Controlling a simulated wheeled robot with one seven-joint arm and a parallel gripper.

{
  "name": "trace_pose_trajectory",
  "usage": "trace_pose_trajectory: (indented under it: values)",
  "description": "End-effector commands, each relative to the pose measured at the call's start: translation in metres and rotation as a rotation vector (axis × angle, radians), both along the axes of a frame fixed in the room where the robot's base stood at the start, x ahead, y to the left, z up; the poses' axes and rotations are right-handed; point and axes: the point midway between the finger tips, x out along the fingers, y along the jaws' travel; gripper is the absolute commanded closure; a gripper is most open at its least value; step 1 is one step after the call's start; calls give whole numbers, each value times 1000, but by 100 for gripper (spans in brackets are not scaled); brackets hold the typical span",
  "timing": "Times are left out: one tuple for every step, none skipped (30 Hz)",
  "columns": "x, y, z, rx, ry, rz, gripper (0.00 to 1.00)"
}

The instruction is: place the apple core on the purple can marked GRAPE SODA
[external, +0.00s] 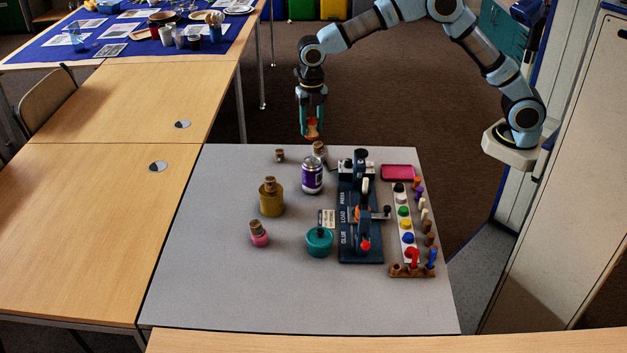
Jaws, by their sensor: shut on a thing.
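The purple can (312,176) stands upright near the back middle of the grey table, with its silver top showing. The apple core (312,127) is an orange-red thing between the fingertips of my gripper. My gripper (312,121) points down and is shut on the apple core. In the picture it hangs above the table's back edge, above the can and apart from it. Small print on the can is too small to read.
A corked bottle (320,150) stands just behind the can. A dark blue press (360,225) stands close to its right. A yellow jar (271,200), a pink bottle (259,238) and a teal pot (319,242) stand nearer the front. The table's left side (200,260) is clear.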

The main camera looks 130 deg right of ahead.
Motion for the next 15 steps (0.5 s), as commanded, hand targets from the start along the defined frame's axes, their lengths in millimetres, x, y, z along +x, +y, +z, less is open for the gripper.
trace_pose_trajectory:
  values:
    - [-6, -6, 2, 0, -1, -3, 100]
    - [-8, -8, 3, 0, 0, -1, 100]
    - [-11, -10, 2, 1, 1, -1, 100]
    - [-12, -11, 0, 2, 1, 0, 100]
    - [-13, -12, -4, 2, 2, 0, 100]
    - [-14, -12, -10, 4, 4, 0, 100]
    - [-14, -12, -16, 4, 4, 1, 100]
    - [-14, -12, -21, 4, 5, 2, 100]
    - [-14, -12, -29, 4, 4, 2, 100]
    - [-14, -11, -35, 4, 5, 2, 100]
    - [-14, -12, -40, 2, 3, 2, 100]
    - [-14, -12, -45, 2, 3, 1, 100]
    - [-14, -12, -49, 1, 3, 1, 100]
    - [-14, -12, -52, 1, 3, 1, 100]
    - [-13, -12, -56, 1, 3, 1, 100]
